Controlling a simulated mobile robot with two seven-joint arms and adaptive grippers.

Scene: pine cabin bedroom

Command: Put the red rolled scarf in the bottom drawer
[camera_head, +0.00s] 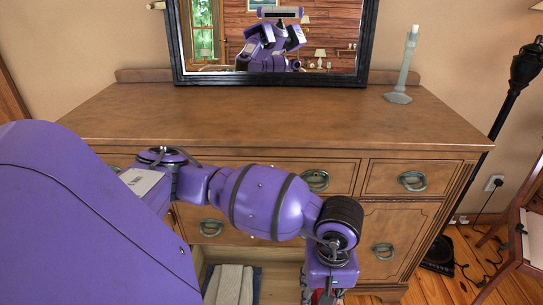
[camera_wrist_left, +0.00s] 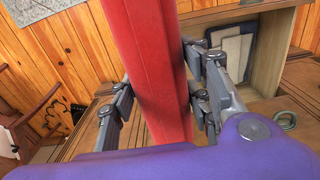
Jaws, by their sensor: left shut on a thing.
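The red rolled scarf (camera_wrist_left: 150,70) runs lengthwise through the left wrist view, with my left gripper's fingers pressed on both sides of it. In the head view my left gripper (camera_head: 327,292) is at the bottom edge, shut on the scarf, of which only a sliver of red shows. The bottom drawer (camera_head: 281,282) is pulled open, low in the dresser front, partly hidden by my left arm. The gripper is to the right of the folded cloths in that drawer. The open drawer also shows at upper right in the left wrist view (camera_wrist_left: 272,55). My right gripper is not in view.
Folded grey-blue and white cloths (camera_head: 232,285) lie in the drawer's left part; bare floor shows beside them. The wooden dresser (camera_head: 270,115) carries a mirror and a candlestick (camera_head: 403,70). A black lamp pole (camera_head: 505,100) and a chair (camera_head: 520,235) stand at right.

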